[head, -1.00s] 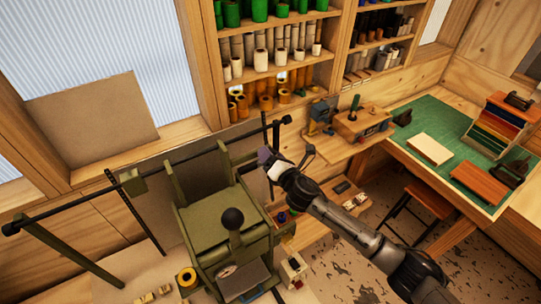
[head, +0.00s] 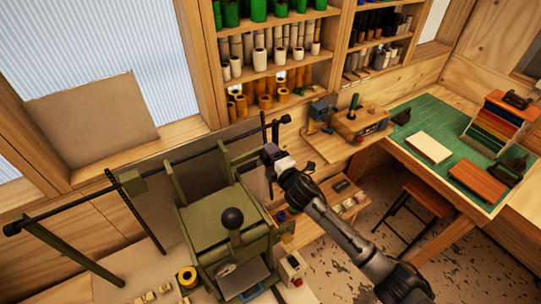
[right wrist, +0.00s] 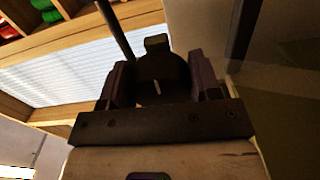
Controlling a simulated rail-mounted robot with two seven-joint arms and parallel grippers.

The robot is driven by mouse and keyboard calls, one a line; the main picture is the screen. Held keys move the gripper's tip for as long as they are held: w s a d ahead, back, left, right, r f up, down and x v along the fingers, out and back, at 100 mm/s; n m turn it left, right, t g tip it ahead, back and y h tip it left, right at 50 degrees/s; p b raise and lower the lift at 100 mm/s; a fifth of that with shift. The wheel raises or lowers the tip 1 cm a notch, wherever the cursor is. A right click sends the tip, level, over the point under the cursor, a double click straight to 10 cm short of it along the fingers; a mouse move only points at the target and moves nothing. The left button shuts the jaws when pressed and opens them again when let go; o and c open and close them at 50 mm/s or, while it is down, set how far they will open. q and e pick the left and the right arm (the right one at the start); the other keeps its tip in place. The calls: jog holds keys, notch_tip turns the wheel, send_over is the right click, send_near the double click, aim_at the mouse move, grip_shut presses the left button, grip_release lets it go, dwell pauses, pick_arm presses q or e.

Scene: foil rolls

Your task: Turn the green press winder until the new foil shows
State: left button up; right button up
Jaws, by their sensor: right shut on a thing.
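The green press (head: 225,225) stands in the lower middle of the head view, with a black ball-topped lever on its front. A long dark rod (head: 195,155) crosses above it, from lower left to upper right. My right gripper (head: 268,153) is at the press's upper right, near the rod's right end. In the right wrist view, its fingers (right wrist: 163,88) are shut on a dark rounded part (right wrist: 160,68), seemingly the winder; the fingers hide much of it. I cannot make out the new foil on the press. My left gripper is not in view.
A gold foil roll (head: 187,277) lies left of the press base. Shelves of rolls (head: 265,60) stand behind. To the right are a bench with a green mat (head: 445,130) and a stool (head: 412,200). My right arm crosses the space between press and stool.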

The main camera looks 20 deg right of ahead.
jog(key=shift+m, duration=0.6)
jog(key=o, duration=0.9)
jog(key=shift+s, duration=0.1)
jog(key=s+d+b, duration=0.2)
jog(key=s, duration=1.1)
jog(key=shift+s+d+b, duration=0.2)
jog(key=shift+d+b, duration=0.1)
jog(key=shift+b, duration=0.1)
